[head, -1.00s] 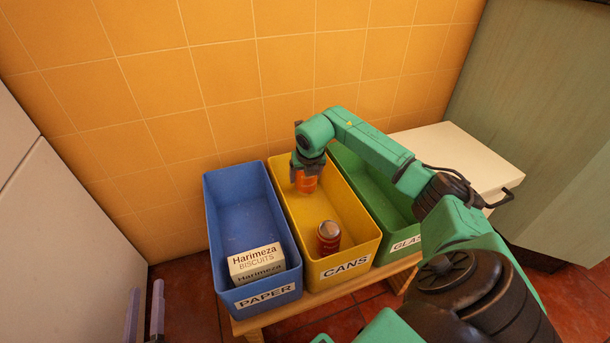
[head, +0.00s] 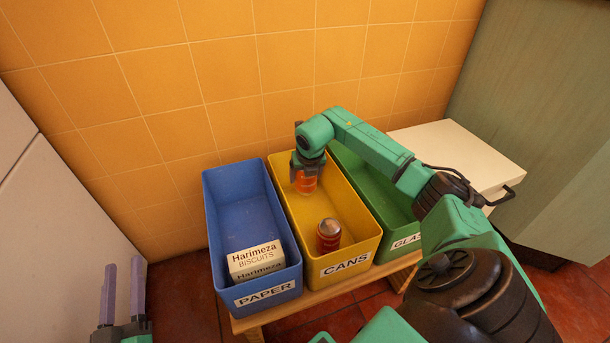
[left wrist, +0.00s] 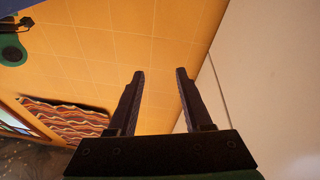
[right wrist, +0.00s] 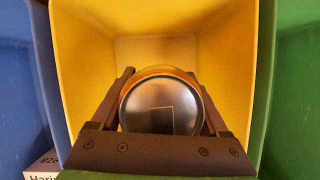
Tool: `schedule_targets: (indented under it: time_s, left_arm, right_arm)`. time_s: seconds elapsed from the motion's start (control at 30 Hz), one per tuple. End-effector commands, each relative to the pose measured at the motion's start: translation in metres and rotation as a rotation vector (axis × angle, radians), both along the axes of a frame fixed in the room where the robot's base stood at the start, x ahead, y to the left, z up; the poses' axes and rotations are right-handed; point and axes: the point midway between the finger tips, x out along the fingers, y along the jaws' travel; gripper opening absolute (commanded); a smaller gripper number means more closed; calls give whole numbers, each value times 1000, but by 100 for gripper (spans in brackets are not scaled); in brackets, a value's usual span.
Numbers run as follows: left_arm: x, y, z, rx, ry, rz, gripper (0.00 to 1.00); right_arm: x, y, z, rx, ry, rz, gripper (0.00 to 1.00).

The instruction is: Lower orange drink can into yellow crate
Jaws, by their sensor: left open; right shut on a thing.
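The orange drink can (head: 305,183) is in my right gripper (head: 306,170), at the far end of the yellow crate (head: 360,250) labelled CANS. In the right wrist view the metal end of the can (right wrist: 161,105) sits between the two fingers, with the crate's yellow walls (right wrist: 85,60) around it. The can is inside the crate's opening; whether it touches the floor is hidden. A red can (head: 328,236) stands upright near the crate's front. My left gripper (head: 123,290) is open and empty at the lower left; it also shows in the left wrist view (left wrist: 158,85).
The blue PAPER crate (head: 225,215) with a Harimeza biscuits box (head: 255,262) stands left of the yellow crate. The green GLASS crate (head: 365,180) stands right. All rest on a low wooden bench (head: 310,301) before the tiled wall (head: 230,75).

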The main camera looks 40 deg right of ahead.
Motion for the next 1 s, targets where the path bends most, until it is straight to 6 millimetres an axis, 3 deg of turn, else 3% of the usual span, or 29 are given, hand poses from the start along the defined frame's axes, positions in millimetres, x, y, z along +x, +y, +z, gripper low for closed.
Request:
schedule_targets:
  time_s: [1.0]
  left_arm:
    - [9, 6, 62, -25, -183, 22, 50]
  right_arm:
    - [0, 0, -11, 0, 0, 0, 26]
